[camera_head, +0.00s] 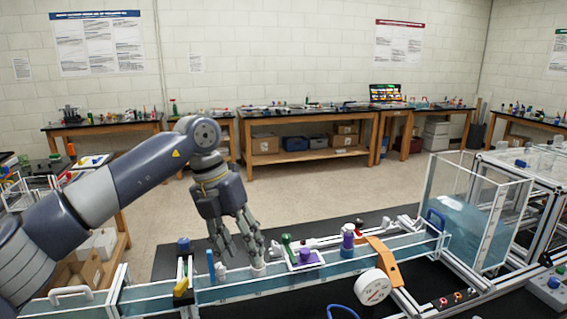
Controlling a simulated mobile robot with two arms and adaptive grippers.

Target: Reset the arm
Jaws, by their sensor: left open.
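My left arm comes in from the left of the head view and bends down at the wrist. My left gripper (236,238) points down with its fingers spread apart, over the near work table. It appears empty. Its fingertips are close to a small white cylinder (258,267) on the long clear channel; I cannot tell whether they touch. My right gripper is not in view.
A clear channel (330,271) with bluish water runs across the front to a clear tank (468,215) at right. A purple part (305,256), an orange bracket (381,258) and a white dial (373,287) are along it. A dark mat (340,216) lies behind, partly clear.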

